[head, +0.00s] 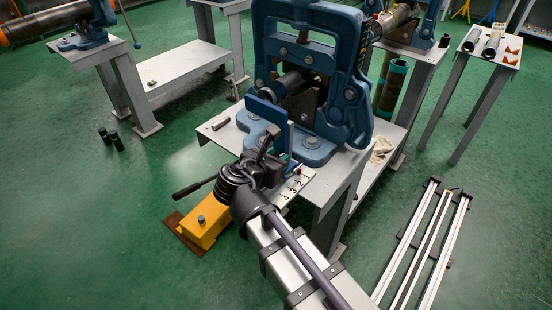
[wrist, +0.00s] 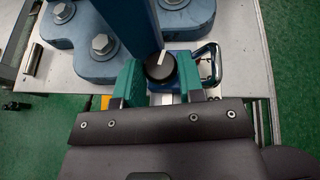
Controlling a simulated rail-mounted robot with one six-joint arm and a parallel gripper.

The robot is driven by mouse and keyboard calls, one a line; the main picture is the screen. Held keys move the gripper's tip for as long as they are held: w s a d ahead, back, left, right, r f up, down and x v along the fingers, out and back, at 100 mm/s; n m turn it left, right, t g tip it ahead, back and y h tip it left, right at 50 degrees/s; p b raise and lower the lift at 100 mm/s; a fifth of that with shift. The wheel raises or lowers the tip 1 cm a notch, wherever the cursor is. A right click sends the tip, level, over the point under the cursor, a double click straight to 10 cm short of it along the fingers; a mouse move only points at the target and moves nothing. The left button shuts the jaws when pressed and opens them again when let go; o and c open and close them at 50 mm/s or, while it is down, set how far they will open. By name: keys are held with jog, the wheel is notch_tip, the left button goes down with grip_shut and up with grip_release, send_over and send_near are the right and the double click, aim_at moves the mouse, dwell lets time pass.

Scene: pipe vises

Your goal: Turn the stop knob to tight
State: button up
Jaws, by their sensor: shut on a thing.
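The stop knob (wrist: 160,72) is a round black knob with a white pointer line, which points up and slightly right in the wrist view. My gripper (wrist: 161,79) has its green jaws on either side of the knob and is shut on it. In the head view my gripper (head: 270,157) is at the front of the blue pipe vise (head: 348,95), beside the upright blue plate (head: 267,118). The arm hides the knob there. Any tight mark cannot be read.
A bent metal handle (wrist: 213,60) stands close to the right jaw. Large bolts (wrist: 101,44) hold the vise feet to the grey bench (head: 213,137). A yellow jack (head: 203,222) stands on the floor below. Rails (head: 425,240) lie at the right.

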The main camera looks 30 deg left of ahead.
jog(key=m+h, duration=0.1)
jog(key=a+m+h, duration=0.1)
jog(key=shift+w+g+h, duration=0.15)
jog(key=shift+g+h, duration=0.15)
jog(key=shift+m+h, duration=0.6)
jog(key=shift+m, duration=0.1)
jog(key=shift+d+m+g+h, duration=0.15)
jog(key=shift+m+g+h, duration=0.25)
jog(key=shift+m+h, duration=0.2)
jog(key=o, duration=0.6)
jog(key=p+v, duration=0.4)
jog(key=v, duration=0.7)
jog(key=shift+d+f, duration=0.1)
